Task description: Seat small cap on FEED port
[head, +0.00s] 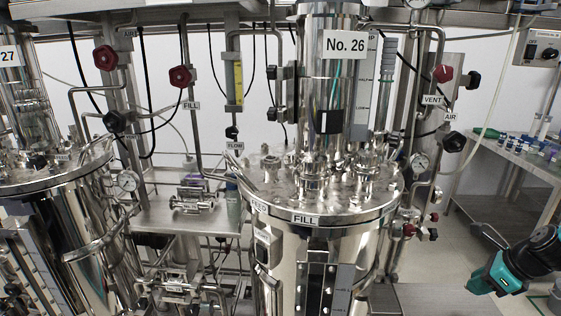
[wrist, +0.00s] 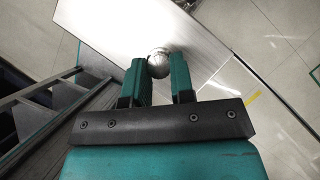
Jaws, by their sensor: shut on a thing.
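My gripper (head: 482,284) is at the lower right of the head view, well to the right of the No. 26 vessel (head: 372,210). In the wrist view its teal fingers (wrist: 158,68) are shut on a small round silvery metal cap (wrist: 159,57). The cap shows between the fingertips; its underside is hidden. In the head view the cap cannot be made out. The FEED label (head: 259,206) is on the left front rim of the No. 26 vessel's lid, left of the FILL label (head: 306,219). Which lid fitting is the FEED port is hard to tell.
Fittings and a tall column (head: 330,100) crowd the lid. VENT and AIR valves and pipes (head: 440,100) stand to its right. Another vessel (head: 75,185) is at the left. A side table (head: 525,165) with small parts is at the right. A pale flat surface (wrist: 125,28) lies below my gripper.

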